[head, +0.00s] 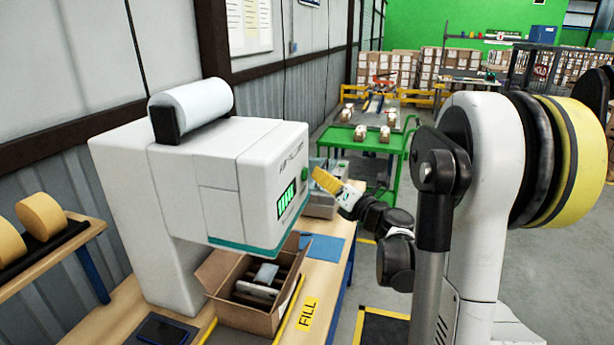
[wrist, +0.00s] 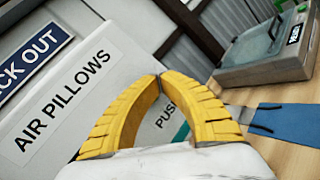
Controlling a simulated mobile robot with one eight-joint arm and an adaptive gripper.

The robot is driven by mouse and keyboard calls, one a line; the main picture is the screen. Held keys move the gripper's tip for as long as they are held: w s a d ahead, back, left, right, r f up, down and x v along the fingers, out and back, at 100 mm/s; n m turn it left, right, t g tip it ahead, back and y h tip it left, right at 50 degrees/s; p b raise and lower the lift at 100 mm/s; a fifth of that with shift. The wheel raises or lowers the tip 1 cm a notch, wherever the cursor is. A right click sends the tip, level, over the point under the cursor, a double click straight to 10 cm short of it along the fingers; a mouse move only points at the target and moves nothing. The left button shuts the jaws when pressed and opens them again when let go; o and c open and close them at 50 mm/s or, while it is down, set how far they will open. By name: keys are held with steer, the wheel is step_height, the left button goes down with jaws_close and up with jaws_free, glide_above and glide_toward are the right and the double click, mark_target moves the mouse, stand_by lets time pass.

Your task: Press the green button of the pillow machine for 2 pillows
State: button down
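The white pillow machine (head: 215,165) stands on the bench at left, with a film roll on top and a lit green display (head: 286,201) on its front. A small green spot (head: 305,173), possibly the button, shows at the front's upper right. My gripper (head: 318,174) is just in front of that side; contact cannot be told. In the wrist view its yellow fingers (wrist: 160,77) meet at the tips, with nothing seen between them. Behind them the machine's face (wrist: 75,95) shows "AIR PILLOWS" and part of a "PUSH" label. The button is not visible there.
A blue sheet (head: 322,247) and a grey device (wrist: 270,45) lie beyond on the bench. A "FILL" label (head: 308,314) marks the bench edge. A green cart (head: 365,140) stands behind.

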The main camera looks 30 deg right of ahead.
steer(key=shift+d, duration=0.1)
steer(key=s+d, duration=0.3)
steer(key=shift+s+d, duration=0.15)
steer(key=shift+s, duration=0.25)
stand_by(2.3)
